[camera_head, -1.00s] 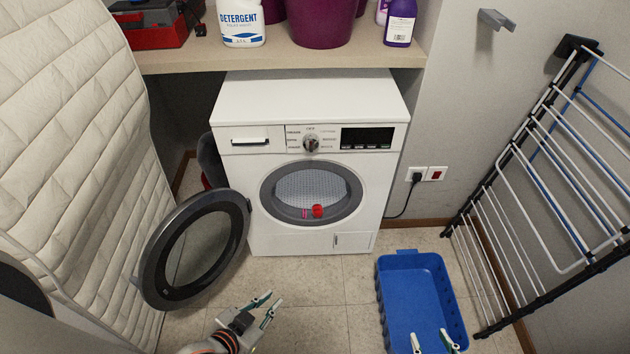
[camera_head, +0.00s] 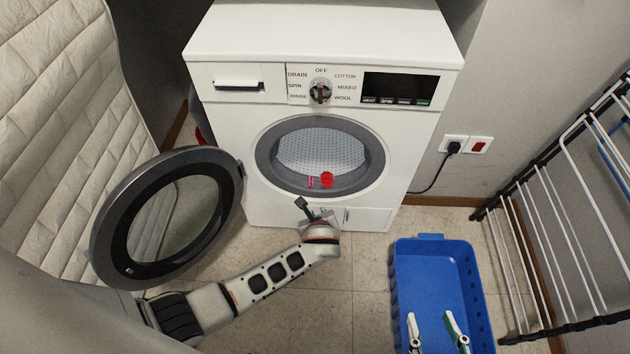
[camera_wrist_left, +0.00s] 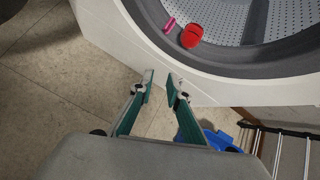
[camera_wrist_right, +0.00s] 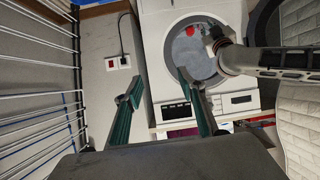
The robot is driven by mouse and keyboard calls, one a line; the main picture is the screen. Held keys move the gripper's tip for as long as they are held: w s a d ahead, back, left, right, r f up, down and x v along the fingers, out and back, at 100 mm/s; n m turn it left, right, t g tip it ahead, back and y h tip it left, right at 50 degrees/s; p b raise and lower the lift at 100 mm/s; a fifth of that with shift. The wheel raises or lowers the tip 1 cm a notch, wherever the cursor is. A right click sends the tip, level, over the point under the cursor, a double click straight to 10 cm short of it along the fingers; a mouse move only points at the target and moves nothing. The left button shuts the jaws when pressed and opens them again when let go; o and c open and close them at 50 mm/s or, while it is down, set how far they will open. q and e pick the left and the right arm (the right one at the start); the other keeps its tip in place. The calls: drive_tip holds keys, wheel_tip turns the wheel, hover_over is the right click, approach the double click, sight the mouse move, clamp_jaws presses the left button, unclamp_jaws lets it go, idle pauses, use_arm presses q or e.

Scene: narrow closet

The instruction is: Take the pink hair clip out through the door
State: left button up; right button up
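The small pink hair clip (camera_head: 310,182) lies inside the washing machine's drum, at the lower front of the opening, just left of a red object (camera_head: 327,180). It also shows in the left wrist view (camera_wrist_left: 169,23). The round door (camera_head: 168,217) stands swung open to the left. My left gripper (camera_head: 315,210) is in front of the machine, below the opening, outside the drum. Its fingers (camera_wrist_left: 159,76) are apart with nothing between them. My right gripper (camera_head: 432,328) is open and empty above the blue basket, and its spread fingers show in the right wrist view (camera_wrist_right: 157,84).
A blue basket (camera_head: 432,246) stands on the floor at the right. A drying rack (camera_head: 535,230) leans along the right wall. A quilted cream panel (camera_head: 60,130) fills the left side. A plug and cord (camera_head: 452,147) are on the wall right of the machine (camera_head: 225,150).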

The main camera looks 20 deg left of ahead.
sight(311, 182)
use_arm(q)
drive_tip(key=w+a+f+m+y+b, duration=0.1)
drive_tip(key=w+m, duration=0.1)
drive_tip(key=w, duration=0.1)
drive_tip(key=w+a+f+m+y+b, duration=0.1)
drive_tip(key=w+a+m+b, duration=0.1)
drive_tip(key=w, duration=0.1)
drive_tip(key=w+a+f+m+y+b, duration=0.1)
drive_tip(key=w, duration=0.2)
drive_tip(key=shift+w+a+m+t+b, duration=0.25)
drive_tip(key=shift+m+t+b, duration=0.05)
drive_tip(key=shift+m+b, duration=0.1)
drive_tip(key=b+x, duration=0.2)
drive_tip(key=x, duration=0.2)
drive_tip(key=shift+d+f, duration=0.1)
drive_tip(key=shift+w+b, duration=0.3)
drive_tip(key=shift+w+r, duration=0.25)
drive_tip(key=shift+r, duration=0.1)
drive_tip(key=c, duration=0.3)
use_arm(e)
drive_tip(key=shift+s+a+f+m+y, duration=0.2)
drive_tip(key=shift+a+f+m, duration=0.1)
drive_tip(key=shift+a+m, duration=0.5)
drive_tip(key=shift+s+a+f+m+y, duration=0.25)
drive_tip(key=shift+a+m, duration=0.3)
drive_tip(key=shift+a, duration=0.5)
drive_tip(key=shift+s+a+f+m+y, duration=0.15)
drive_tip(key=shift+a+f+m, duration=0.15)
drive_tip(key=shift+a+m, duration=0.5)
